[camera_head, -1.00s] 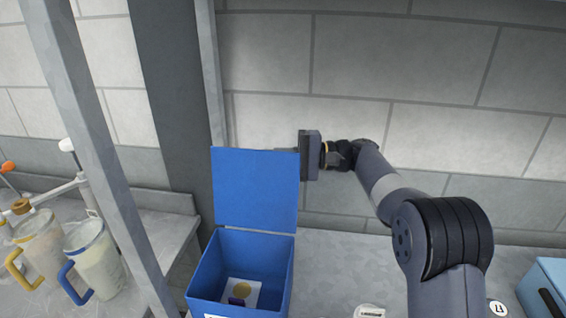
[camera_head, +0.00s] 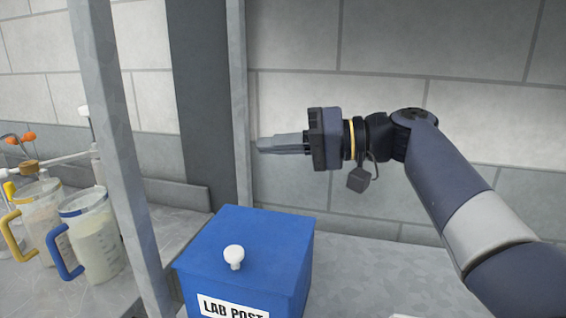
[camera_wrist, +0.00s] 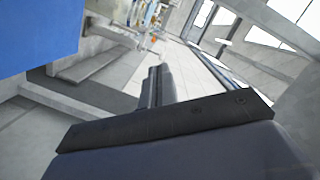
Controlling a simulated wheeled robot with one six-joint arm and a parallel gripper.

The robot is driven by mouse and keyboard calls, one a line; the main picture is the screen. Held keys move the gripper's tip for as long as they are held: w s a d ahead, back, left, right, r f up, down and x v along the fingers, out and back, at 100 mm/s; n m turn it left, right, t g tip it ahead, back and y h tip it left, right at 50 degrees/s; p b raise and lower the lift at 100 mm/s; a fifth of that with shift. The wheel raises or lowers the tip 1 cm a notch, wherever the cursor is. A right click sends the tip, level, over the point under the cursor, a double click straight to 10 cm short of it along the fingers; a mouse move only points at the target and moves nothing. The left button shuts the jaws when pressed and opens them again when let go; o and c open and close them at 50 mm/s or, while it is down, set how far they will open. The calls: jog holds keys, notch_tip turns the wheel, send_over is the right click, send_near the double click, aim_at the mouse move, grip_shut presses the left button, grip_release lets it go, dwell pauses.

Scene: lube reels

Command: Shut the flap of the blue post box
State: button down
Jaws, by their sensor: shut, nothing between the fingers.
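The blue post box (camera_head: 291,262) stands on the grey bench, with a "LAB POST" label on its front. Its flap (camera_head: 265,228) lies flat over the top, and a white knob (camera_head: 234,257) sits near its front edge. The inside of the box is hidden. My gripper (camera_head: 262,145) is above and behind the box, pointing left, with its fingers together and empty. It is apart from the flap. In the wrist view the fingers (camera_wrist: 158,75) show at the middle, and a blue surface (camera_wrist: 40,32) of the box fills the upper left.
A grey upright post (camera_head: 120,150) stands left of the box. Jugs with a yellow handle (camera_head: 42,215) and a blue handle (camera_head: 92,238) stand further left. A block wall is behind.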

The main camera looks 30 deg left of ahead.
jog(key=s+d+f+n+b, duration=0.2)
jog(key=s+f+n+b, duration=0.25)
jog(key=b, duration=0.35)
jog(key=n+t+b, duration=0.2)
jog(key=n+b, duration=0.1)
jog(key=b, duration=0.6)
send_over(256, 273)
jog(key=w, duration=0.1)
jog(key=f, duration=0.5)
jog(key=shift+a, duration=0.2)
jog(key=f+b, duration=0.1)
jog(key=b, duration=0.1)
jog(key=s+f+n+b, duration=0.1)
jog(key=shift+d+f+n+t+b, duration=0.1)
jog(key=shift+d+n+t+b, duration=0.05)
jog(key=shift+n+t+b, duration=0.2)
jog(key=p+v, duration=0.2)
jog(key=v, duration=0.9)
